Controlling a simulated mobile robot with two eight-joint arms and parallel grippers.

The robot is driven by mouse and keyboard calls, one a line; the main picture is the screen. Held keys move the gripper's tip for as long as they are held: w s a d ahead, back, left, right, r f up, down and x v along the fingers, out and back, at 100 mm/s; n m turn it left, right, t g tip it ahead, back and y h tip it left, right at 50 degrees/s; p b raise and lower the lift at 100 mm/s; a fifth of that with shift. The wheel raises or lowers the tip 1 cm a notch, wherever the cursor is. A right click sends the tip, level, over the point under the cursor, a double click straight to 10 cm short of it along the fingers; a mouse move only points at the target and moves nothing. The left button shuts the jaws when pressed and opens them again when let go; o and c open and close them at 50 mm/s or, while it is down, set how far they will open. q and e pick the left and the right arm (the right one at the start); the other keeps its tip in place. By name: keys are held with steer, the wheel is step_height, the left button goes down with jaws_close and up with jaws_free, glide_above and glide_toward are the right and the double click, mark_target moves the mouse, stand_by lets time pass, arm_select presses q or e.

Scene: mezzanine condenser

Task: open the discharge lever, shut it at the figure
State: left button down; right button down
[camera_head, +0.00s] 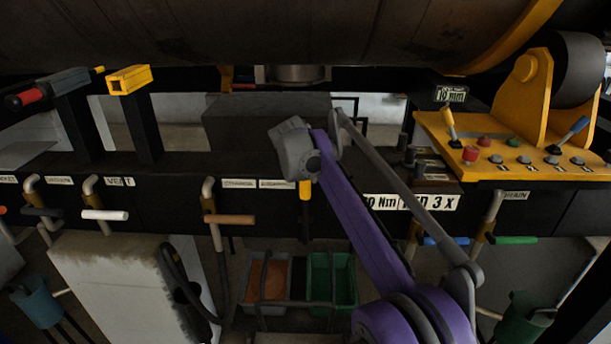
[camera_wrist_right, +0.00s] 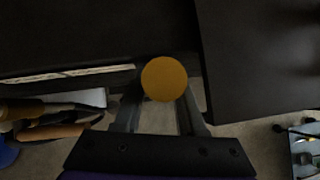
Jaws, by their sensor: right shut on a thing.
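The lever under my right gripper (camera_head: 303,178) shows as a short yellow-orange piece (camera_head: 305,190) with a dark bar hanging below it, at the front beam's edge. The small plate left of it (camera_head: 277,184) seems to read DISCHARGE, but is hard to read. In the right wrist view its round yellow end (camera_wrist_right: 164,79) sits between the fingers of my right gripper (camera_wrist_right: 160,108), which is shut on it. The fingertips are mostly hidden in the head view. My left gripper is not in view.
A brown-handled valve (camera_head: 228,219) hangs left of the lever. An orange bin (camera_head: 268,277) and a green bin (camera_head: 332,277) stand below. A yellow control panel (camera_head: 515,158) is at right, with a "10 mm" plate (camera_head: 451,94) above. A large dark drum (camera_head: 290,35) spans the top.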

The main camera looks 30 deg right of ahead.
steer(key=shift+w+r, duration=0.1)
steer(key=c, duration=0.8)
jaws_free()
steer(key=o, duration=0.3)
steer(key=shift+w+d, duration=0.1)
steer(key=v, duration=1)
steer(key=shift+s+a+r, duration=0.2)
steer(key=shift+s+a, duration=0.05)
